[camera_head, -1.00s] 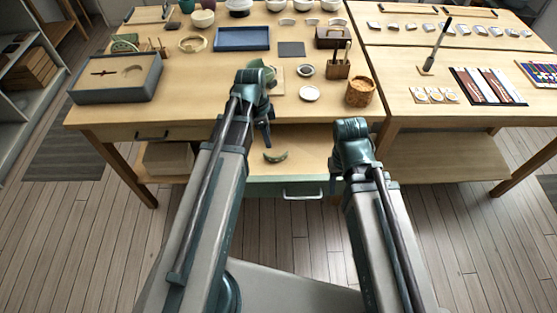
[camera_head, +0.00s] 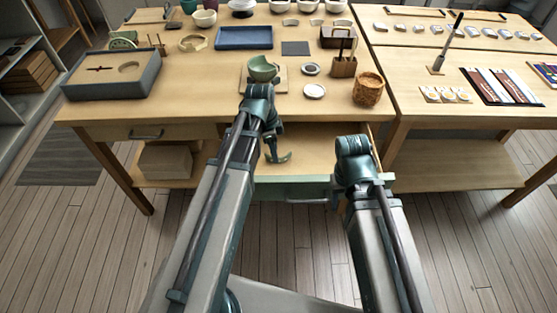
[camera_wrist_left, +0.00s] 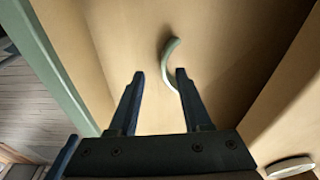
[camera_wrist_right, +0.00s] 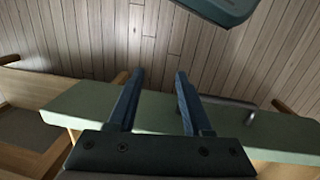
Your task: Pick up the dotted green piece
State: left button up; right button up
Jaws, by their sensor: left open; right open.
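A curved green piece (camera_head: 281,159) lies in the open drawer (camera_head: 315,158) below the table's front edge. In the left wrist view the piece (camera_wrist_left: 169,62) is a thin, pale green arc just beyond my fingertips, nearer the right finger; no dots can be made out. My left gripper (camera_head: 271,150) is open over the drawer, pointing down at the piece, its fingers (camera_wrist_left: 160,75) not closed on it. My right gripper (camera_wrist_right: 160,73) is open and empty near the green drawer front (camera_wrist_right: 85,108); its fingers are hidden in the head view.
A green bowl (camera_head: 262,70) stands on a board on the table behind my left arm. A cork-coloured cup (camera_head: 368,90), a wooden tool holder (camera_head: 343,67) and a white dish (camera_head: 315,90) are to its right. A blue-grey box (camera_head: 110,76) is at left. The drawer walls surround the piece.

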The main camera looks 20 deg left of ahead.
pick_arm(q)
jog(key=f+b, duration=0.2)
jog(key=f, duration=0.1)
jog(key=w+d+f+b, duration=0.1)
jog(key=b, duration=0.1)
jog(key=shift+f, duration=0.3)
jog(key=shift+r, duration=0.1)
grip_shut()
